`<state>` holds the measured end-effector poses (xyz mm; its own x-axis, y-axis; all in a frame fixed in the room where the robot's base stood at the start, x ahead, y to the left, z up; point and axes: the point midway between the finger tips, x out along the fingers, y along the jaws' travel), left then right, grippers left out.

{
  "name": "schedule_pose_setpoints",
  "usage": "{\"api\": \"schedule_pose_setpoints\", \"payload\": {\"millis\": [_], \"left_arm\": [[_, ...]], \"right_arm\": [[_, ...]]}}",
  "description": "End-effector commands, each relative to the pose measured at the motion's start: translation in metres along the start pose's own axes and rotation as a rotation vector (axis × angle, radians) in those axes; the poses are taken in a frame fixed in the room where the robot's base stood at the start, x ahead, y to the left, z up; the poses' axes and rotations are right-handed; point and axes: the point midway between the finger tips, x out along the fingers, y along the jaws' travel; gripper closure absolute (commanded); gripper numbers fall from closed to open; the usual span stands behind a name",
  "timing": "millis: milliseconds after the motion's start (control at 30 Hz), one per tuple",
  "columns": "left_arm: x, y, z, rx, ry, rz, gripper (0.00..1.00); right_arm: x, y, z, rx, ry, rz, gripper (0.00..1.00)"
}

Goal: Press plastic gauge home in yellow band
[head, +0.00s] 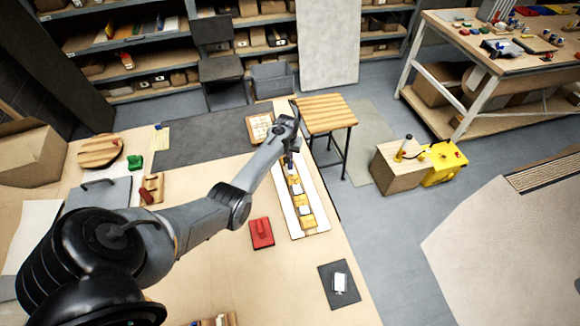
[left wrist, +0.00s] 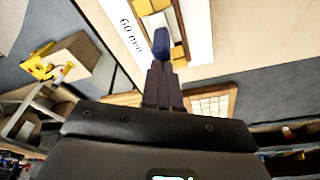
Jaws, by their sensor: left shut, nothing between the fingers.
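A long panel on the table has white side strips (head: 314,194) and a yellow band (head: 305,212) between them, with pale blocks spaced along the band. In the left wrist view, one white strip (left wrist: 120,25) reads "60 mm" beside the yellow band (left wrist: 145,6). My left gripper (head: 289,165) points down over the far end of the band, shut. Its closed fingers also show in the left wrist view (left wrist: 163,75). A small dark blue piece (left wrist: 161,43), perhaps the plastic gauge, appears at the fingertips; I cannot tell whether they touch it. My right gripper is out of view.
A dark mat with a white item (head: 340,283) lies nearer the front. A framed tile tray (head: 260,129) sits beyond the panel's far end. A wooden stool (head: 327,113) stands beyond the table's right edge.

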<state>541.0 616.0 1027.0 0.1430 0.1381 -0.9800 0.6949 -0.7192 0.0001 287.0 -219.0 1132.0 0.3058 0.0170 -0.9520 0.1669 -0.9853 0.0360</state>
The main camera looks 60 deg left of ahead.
Motion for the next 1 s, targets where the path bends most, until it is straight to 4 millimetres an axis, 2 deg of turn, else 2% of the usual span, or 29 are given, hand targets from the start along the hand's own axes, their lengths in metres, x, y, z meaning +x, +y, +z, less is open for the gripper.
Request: {"api": "schedule_pose_setpoints", "payload": {"millis": [1000], "left_arm": [[0.0081, 0.0, 0.0015, 0.0, 0.0, 0.0, 1.0]], "right_arm": [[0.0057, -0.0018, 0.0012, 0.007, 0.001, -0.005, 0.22]]}}
